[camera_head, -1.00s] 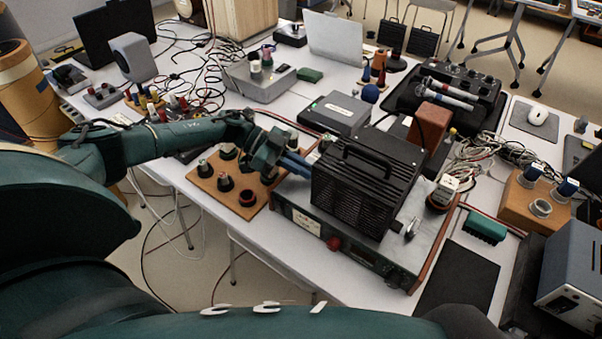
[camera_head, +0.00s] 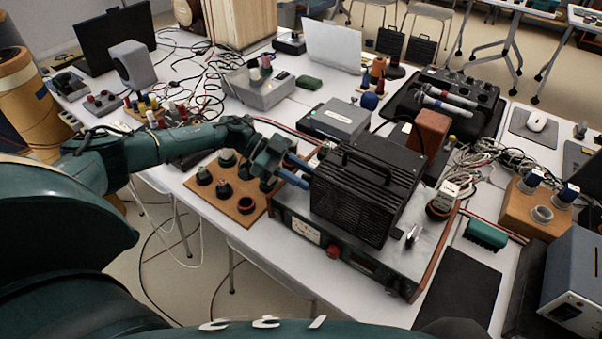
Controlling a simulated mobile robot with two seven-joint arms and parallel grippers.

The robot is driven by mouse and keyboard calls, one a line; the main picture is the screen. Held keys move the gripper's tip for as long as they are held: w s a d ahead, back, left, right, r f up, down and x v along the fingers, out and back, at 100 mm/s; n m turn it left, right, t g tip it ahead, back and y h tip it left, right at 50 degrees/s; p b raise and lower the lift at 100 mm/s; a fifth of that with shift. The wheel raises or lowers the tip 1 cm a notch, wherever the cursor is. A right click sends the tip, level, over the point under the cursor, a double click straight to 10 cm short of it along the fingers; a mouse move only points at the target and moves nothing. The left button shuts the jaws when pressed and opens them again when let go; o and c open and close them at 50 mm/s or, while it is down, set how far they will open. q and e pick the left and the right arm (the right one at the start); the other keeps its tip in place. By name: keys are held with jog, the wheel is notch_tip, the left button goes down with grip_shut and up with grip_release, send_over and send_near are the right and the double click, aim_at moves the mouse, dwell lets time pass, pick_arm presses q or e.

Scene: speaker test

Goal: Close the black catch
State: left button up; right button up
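A black ribbed case (camera_head: 352,200) with a top carry handle (camera_head: 366,161) stands on a grey instrument (camera_head: 300,228) on the white table. I cannot clearly make out a black catch; one on the case's left side would be small and partly hidden by my gripper. A small metal lever (camera_head: 411,237) shows at the case's lower right. My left gripper (camera_head: 303,175) is at the case's left side, its blue fingers pointing at it. The fingers look apart with nothing between them; contact with the case cannot be told. My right gripper is out of view.
A wooden board with black knobs (camera_head: 230,189) lies just below my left forearm. A grey box (camera_head: 340,120) stands behind the case and a brown block (camera_head: 431,132) stands behind it to the right. Loose cables (camera_head: 490,155) lie right of it. A dark mat (camera_head: 457,288) lies in front right.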

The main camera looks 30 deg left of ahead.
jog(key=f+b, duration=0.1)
jog(key=b, duration=0.1)
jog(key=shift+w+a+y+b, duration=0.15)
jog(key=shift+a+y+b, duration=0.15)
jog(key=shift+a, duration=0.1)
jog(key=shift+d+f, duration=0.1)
pick_arm(q)
jog(key=v, duration=1.3)
jog(key=shift+r, duration=0.15)
jog(key=shift+s, duration=0.1)
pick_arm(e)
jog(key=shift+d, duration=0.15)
